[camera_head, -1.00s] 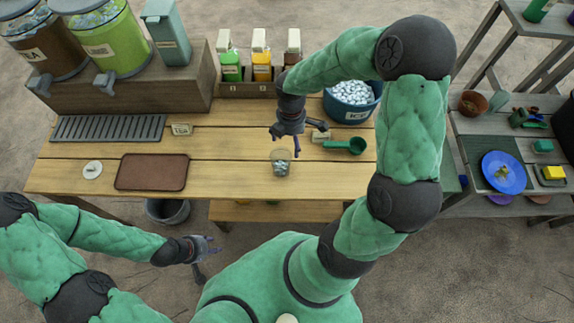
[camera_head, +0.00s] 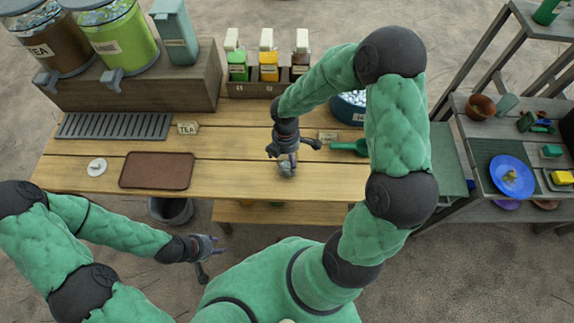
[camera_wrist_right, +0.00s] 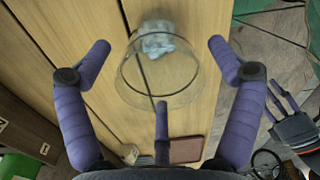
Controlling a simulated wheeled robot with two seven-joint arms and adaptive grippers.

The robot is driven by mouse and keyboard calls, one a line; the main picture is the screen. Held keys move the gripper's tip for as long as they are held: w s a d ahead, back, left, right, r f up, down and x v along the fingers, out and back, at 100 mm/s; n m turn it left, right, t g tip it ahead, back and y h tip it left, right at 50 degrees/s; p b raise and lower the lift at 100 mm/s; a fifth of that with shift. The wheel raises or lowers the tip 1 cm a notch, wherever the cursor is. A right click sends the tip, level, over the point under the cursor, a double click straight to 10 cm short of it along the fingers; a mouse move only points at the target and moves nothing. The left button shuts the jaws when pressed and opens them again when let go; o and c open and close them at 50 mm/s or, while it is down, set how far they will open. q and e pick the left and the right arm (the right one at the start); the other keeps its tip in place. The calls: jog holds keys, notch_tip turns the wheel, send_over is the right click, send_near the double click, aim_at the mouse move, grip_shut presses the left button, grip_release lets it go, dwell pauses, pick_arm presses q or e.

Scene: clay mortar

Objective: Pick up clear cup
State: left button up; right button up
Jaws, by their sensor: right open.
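I cannot tell whether any finger touches the cup. My left gripper (camera_head: 207,257) hangs in front of the table, away from the cup, with its fingers apart.
A green scoop (camera_head: 350,147) and a small label lie right of the cup. The ice bucket (camera_head: 347,108) stands behind, partly hidden by my right arm. A brown mat (camera_head: 156,170), a drip grate (camera_head: 115,126) and a white disc (camera_head: 97,167) are to the left.

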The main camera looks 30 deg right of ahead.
aim_at(286, 162)
notch_tip(286, 162, down, 4)
jog(key=shift+a+r+b, duration=0.15)
jog(key=shift+r+b, duration=0.1)
jog(key=shift+b, duration=0.3)
jog(key=c, duration=1.3)
jog(key=shift+r, duration=0.15)
jog(key=shift+r, duration=0.25)
jog(key=s+a+r+p, duration=0.2)
jog(key=s+r+p, duration=0.1)
jog(key=s+r, duration=0.35)
jog(key=s+a+r+p, duration=0.3)
jog(key=s+r, duration=0.3)
jog(key=s, duration=0.1)
jog(key=shift+w+a+f+m+t+y+b, duration=0.15)
jog(key=shift+w+f+m+b, duration=0.25)
jog(key=shift+w+m, duration=2.6)
jog(key=shift+w+a+f+m+t+y+b, duration=0.1)
jog(key=shift+w+a+f+m+b, duration=0.3)
jog(key=shift+w+m, duration=2.55)
jog(key=shift+w+d+f+m+t+y+b, duration=0.1)
jog(key=shift+w+f+m+b, duration=0.3)
jog(key=shift+w+m, duration=2.55)
